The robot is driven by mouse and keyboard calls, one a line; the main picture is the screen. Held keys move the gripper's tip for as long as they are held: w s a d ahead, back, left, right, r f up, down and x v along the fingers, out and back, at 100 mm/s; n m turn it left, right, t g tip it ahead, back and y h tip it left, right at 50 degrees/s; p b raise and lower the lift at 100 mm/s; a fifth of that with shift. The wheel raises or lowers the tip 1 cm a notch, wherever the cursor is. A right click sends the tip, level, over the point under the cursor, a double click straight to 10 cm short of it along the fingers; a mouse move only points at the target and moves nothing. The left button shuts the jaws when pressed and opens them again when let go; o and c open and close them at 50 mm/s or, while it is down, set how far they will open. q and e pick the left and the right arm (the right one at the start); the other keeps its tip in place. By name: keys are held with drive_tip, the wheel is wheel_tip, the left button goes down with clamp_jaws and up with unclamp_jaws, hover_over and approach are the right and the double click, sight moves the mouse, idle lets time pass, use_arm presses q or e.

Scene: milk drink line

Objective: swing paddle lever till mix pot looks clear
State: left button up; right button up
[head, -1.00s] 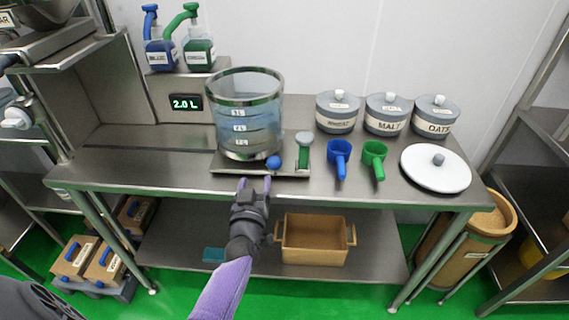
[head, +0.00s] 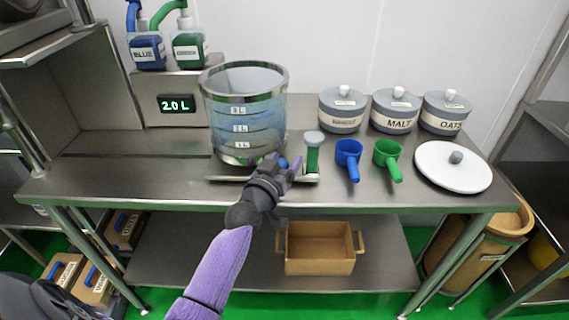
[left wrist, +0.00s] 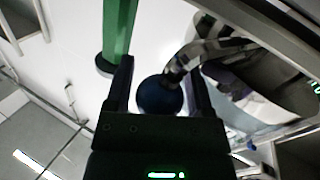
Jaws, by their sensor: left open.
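The mix pot (head: 245,120) is a see-through cylinder with a steel rim and litre marks, standing on the table. Its lower part looks bluish. The paddle lever's blue ball knob (left wrist: 160,95) is at the pot's front right, mostly hidden by my gripper in the head view. My left gripper (head: 284,164) is open at the knob. In the left wrist view the knob sits between the two spread fingers, and a jointed metallic lever arm (left wrist: 205,52) runs from it. I cannot tell whether a finger touches it.
A green post with a grey cap (head: 313,153) stands close right of the gripper. Blue (head: 348,155) and green (head: 388,156) scoops, lidded jars (head: 396,110) and a white lid (head: 452,168) lie further right. A display (head: 176,104) reads 2.0 L. Pump bottles (head: 188,48) stand behind.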

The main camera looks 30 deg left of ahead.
use_arm(q)
drive_tip(key=c, duration=0.9)
clamp_jaws()
use_arm(e)
drive_tip(key=shift+w+a, duration=0.1)
drive_tip(key=shift+w, duration=0.2)
